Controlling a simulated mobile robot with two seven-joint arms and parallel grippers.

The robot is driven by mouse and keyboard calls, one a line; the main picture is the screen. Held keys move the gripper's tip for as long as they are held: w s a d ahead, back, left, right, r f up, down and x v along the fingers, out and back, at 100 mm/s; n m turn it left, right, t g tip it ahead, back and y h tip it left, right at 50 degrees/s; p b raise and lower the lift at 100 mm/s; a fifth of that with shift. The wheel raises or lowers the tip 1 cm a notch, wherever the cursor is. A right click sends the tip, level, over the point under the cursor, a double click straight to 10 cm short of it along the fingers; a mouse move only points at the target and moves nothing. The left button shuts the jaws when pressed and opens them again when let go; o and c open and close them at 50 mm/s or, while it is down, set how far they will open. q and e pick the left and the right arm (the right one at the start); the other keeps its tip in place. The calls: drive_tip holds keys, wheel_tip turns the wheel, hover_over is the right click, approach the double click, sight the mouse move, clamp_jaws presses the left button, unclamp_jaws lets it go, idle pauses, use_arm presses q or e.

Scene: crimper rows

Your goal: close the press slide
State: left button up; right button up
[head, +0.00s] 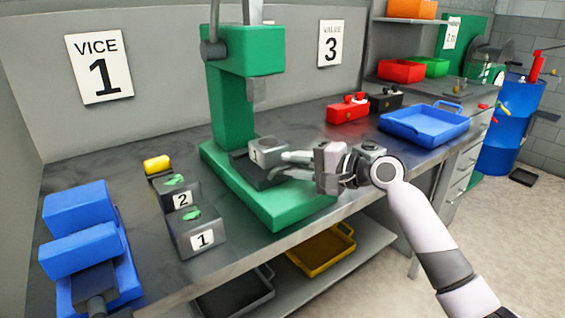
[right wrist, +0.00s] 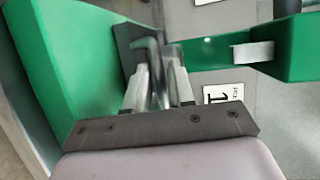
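The green press (head: 232,110) stands on the bench, with its ram (head: 257,90) raised. Its dark slide (head: 250,172) lies on the green base, and a grey block marked 1 (head: 268,153) sits on it, below and slightly in front of the ram. My right gripper (head: 287,164) reaches in from the right, its fingertips close beside the block and slide. In the right wrist view a grey bent bar (right wrist: 151,48) shows between and beyond the two fingers (right wrist: 160,88). I cannot tell whether they grip it. My left gripper is not in view.
A blue vice (head: 82,245) and grey blocks marked 1 (head: 197,240) and 2 (head: 180,198) stand left of the press. A blue tray (head: 425,122) and a red box (head: 348,108) stand right. A yellow tray (head: 322,250) is on the shelf below.

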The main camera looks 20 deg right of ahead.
drive_tip(key=shift+x, duration=1.5)
clamp_jaws()
drive_tip(key=shift+w+r, duration=0.1)
